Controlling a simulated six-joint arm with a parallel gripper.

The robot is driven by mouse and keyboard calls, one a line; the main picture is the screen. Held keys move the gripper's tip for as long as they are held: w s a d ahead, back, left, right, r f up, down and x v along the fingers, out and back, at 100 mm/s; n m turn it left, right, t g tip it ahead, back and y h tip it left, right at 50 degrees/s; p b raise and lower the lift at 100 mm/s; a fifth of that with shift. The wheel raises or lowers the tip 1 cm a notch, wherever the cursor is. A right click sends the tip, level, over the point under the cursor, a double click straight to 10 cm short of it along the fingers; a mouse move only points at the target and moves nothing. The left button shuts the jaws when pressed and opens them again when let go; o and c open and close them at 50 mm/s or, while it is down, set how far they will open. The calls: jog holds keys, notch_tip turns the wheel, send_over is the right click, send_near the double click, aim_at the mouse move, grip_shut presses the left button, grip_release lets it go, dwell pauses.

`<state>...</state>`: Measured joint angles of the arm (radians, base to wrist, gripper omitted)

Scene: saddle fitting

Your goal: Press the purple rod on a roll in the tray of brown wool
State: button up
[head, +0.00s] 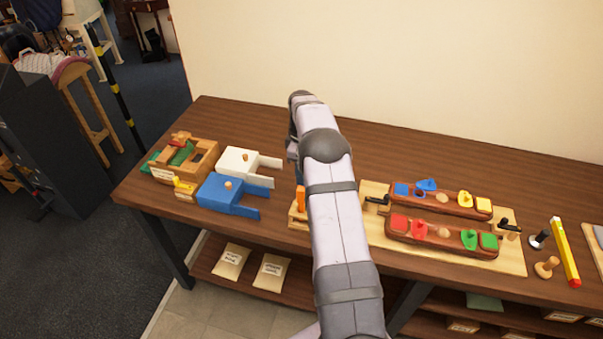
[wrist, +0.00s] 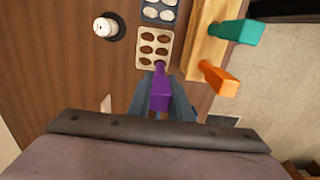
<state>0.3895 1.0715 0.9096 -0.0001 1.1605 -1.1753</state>
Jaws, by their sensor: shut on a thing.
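The purple rod (wrist: 159,95) is held between the two grey fingers of my gripper (wrist: 160,88) in the wrist view. The cream tray of brown wool (wrist: 140,47) lies just beyond the fingertips, with brown rolls in two columns. The rod's far end overlaps the tray's near right roll in the picture; I cannot tell whether it touches. In the head view my arm hides the rod, the tray and the fingertips.
A wooden stand (wrist: 201,48) right of the tray holds a teal rod (wrist: 233,31) and an orange rod (wrist: 218,80). A dark tray with white rolls (wrist: 145,14) lies behind. A white round piece on a black base (wrist: 106,27) stands left.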

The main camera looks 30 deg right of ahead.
jog(key=shift+s+f+b, duration=0.1)
jog(key=shift+f+b, duration=0.35)
jog(key=shift+f, duration=0.65)
dwell(1.6)
jog(key=shift+r, duration=0.15)
jog(key=shift+r+p, duration=2.5)
jog(key=shift+r, duration=1)
